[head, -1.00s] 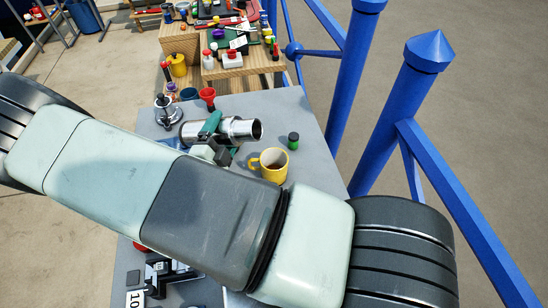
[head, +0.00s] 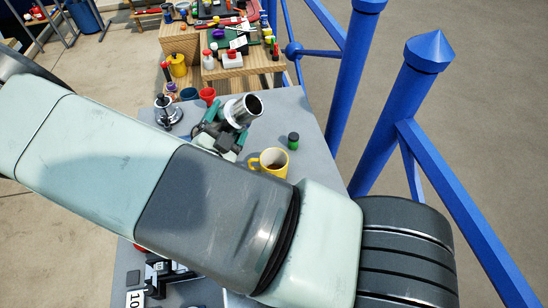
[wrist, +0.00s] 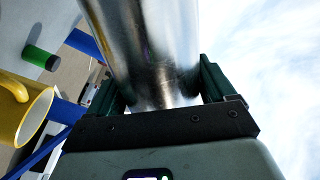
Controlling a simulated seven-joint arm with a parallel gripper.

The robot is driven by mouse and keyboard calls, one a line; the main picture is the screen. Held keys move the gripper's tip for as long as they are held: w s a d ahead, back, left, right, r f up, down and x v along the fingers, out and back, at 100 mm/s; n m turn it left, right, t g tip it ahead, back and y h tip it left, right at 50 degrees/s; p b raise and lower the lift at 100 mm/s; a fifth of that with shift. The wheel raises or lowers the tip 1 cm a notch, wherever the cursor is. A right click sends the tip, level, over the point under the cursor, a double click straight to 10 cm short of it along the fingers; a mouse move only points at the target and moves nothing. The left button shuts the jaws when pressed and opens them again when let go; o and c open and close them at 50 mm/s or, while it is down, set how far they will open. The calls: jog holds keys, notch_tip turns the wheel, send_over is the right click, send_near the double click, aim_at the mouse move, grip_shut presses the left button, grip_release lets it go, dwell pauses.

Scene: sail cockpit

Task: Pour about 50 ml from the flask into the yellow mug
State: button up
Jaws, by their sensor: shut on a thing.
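My gripper (head: 226,124) is shut on the silver metal flask (head: 243,110), with a green finger on each side of it. The flask is held tilted, its open mouth up and to the right in the head view. In the wrist view the flask (wrist: 155,45) fills the space between the fingers. The yellow mug (head: 268,161) stands upright on the grey table, below and right of the flask, with dark liquid inside. It also shows at the left edge of the wrist view (wrist: 35,112). No stream shows between them. The flask's contents are hidden.
A red cup (head: 207,95) and a metal-and-black device (head: 166,112) stand at the table's far end. Blue posts (head: 400,100) line the right side. My arm hides much of the table.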

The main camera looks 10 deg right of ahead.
jog(key=shift+s+d+r+n, duration=0.1)
jog(key=shift+d+r+n, duration=0.1)
jog(key=shift+r+n, duration=0.45)
jog(key=n, duration=0.3)
jog(key=shift+a+r+n, duration=0.2)
jog(key=shift+r+n, duration=0.05)
jog(key=shift+n, duration=1)
jog(key=shift+f+n+y, duration=0.15)
jog(key=shift+n+y, duration=0.15)
jog(key=shift+n, duration=0.9)
jog(key=shift+d, duration=0.1)
